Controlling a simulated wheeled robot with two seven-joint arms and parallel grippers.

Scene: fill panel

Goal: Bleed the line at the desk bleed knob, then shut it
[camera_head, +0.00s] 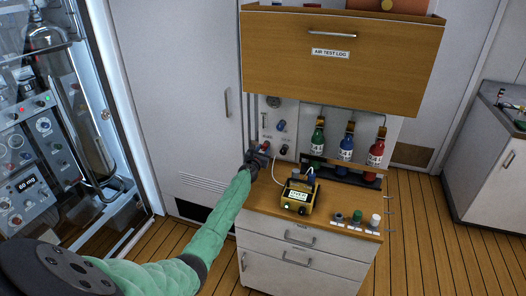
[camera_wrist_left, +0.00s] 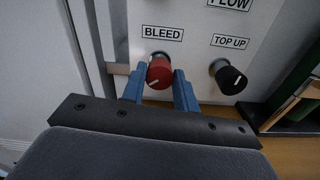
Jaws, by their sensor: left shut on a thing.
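The red bleed knob (camera_wrist_left: 160,71) sits on the white panel under the label BLEED (camera_wrist_left: 162,33) in the left wrist view. My left gripper (camera_wrist_left: 159,82) has its two blue fingers on either side of the knob and is shut on it. The knob's white mark shows near its lower left. In the head view my left gripper (camera_head: 262,155) is at the panel's lower left, just above the desk, and partly hides the knob. My right gripper is in neither view.
A black TOP UP knob (camera_wrist_left: 230,79) is close on the right. A yellow meter (camera_head: 297,196) stands on the wooden desk (camera_head: 262,209), with a white cable near my gripper. Bottles (camera_head: 346,146) stand in a rack behind. The AIR TEST LOG cabinet (camera_head: 350,65) overhangs the panel.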

